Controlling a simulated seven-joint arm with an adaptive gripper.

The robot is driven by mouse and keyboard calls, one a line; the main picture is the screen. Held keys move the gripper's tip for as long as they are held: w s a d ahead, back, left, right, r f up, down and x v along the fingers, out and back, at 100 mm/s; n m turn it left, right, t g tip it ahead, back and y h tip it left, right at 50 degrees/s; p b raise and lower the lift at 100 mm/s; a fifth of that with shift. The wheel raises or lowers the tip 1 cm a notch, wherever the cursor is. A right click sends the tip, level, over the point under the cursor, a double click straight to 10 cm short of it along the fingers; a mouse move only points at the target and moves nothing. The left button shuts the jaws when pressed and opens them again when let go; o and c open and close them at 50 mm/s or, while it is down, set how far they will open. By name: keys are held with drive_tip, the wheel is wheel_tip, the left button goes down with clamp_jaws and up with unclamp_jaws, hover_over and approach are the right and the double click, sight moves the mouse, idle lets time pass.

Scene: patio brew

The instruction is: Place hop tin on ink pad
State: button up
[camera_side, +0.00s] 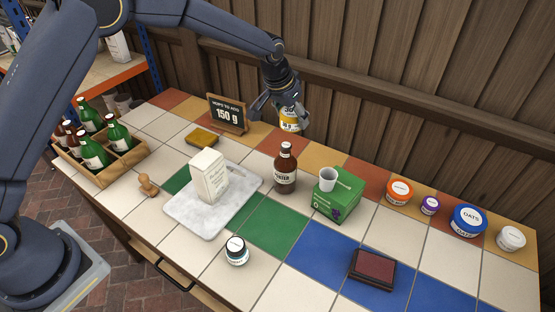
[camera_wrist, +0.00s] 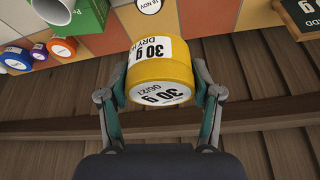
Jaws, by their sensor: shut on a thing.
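The hop tin (camera_wrist: 160,72) is a yellow tin with a white label reading 30 g. My gripper (camera_wrist: 163,84) is shut on it, with a finger on each side. In the side view my gripper (camera_side: 287,112) holds the tin (camera_side: 290,119) in the air near the back of the table, above and behind the brown bottle. The ink pad (camera_side: 373,268) is a dark-framed pad with a reddish-brown surface, lying open on the blue tiles at the front right. Nothing lies on it. The wrist view does not show the ink pad.
A white carton (camera_side: 209,176) stands on a marble board (camera_side: 183,214). Several round tubs line the back right.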

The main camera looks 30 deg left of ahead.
drive_tip(key=s+d+m+h, duration=0.1)
drive_tip(key=s+d+m, duration=0.2)
drive_tip(key=s+d, duration=0.85)
drive_tip(key=s+d+m+h, duration=0.1)
drive_tip(key=s+d+m, duration=0.1)
drive_tip(key=s+d, duration=0.95)
hover_over(368, 258)
drive_tip(key=s, duration=0.1)
drive_tip(key=shift+g, duration=0.4)
drive_tip(key=f, duration=1)
drive_tip(key=a+f, duration=0.1)
drive_tip(key=f, duration=0.4)
drive_tip(key=shift+s, duration=0.15)
drive_tip(key=shift+d+f, duration=0.15)
drive_tip(key=shift+f, duration=1.45)
drive_tip(key=shift+f, duration=0.15)
drive_tip(key=o, duration=1.1)
